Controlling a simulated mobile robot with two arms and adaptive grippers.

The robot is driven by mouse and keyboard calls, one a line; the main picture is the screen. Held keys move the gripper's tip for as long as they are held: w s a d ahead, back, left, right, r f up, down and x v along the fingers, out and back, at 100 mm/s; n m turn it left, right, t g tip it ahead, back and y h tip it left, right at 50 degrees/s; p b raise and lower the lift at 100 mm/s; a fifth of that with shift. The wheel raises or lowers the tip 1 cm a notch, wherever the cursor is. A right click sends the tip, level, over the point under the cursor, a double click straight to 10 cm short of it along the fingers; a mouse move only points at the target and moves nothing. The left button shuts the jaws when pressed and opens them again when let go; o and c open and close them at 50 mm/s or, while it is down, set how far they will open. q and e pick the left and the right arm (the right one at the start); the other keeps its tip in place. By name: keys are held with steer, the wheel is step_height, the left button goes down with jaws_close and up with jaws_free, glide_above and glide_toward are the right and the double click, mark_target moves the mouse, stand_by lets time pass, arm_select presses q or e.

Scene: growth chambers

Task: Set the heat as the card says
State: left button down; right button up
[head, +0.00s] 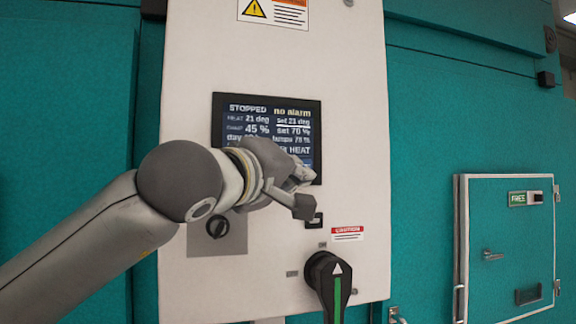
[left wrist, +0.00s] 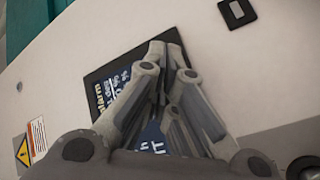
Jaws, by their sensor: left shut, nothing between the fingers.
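The control screen (head: 265,112) is on the white panel, lit with text. Lower lines are partly hidden by my left gripper (head: 302,192), which is in front of the screen's lower right part. In the left wrist view my left gripper (left wrist: 165,62) has its fingers together, empty, over the screen (left wrist: 100,78). I cannot tell whether they touch it. A small black square control (head: 314,221) is just below the fingers. No card is clearly visible. My right gripper is not in view.
A black rotary knob (head: 217,227) is on a grey plate below the screen. A large black handle with a green stripe (head: 336,285) juts out lower right. A caution label (head: 347,233) is above it. A teal door (head: 510,245) marked "FREE" is at the right.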

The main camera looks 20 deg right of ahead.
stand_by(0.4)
arm_select(q)
steer(key=shift+s+b, duration=0.6)
steer(key=shift+s, duration=0.05)
steer(key=s+b, duration=0.3)
steer(key=s, duration=0.2)
steer(key=shift+d, duration=0.1)
steer(key=shift+f, duration=0.1)
stand_by(0.6)
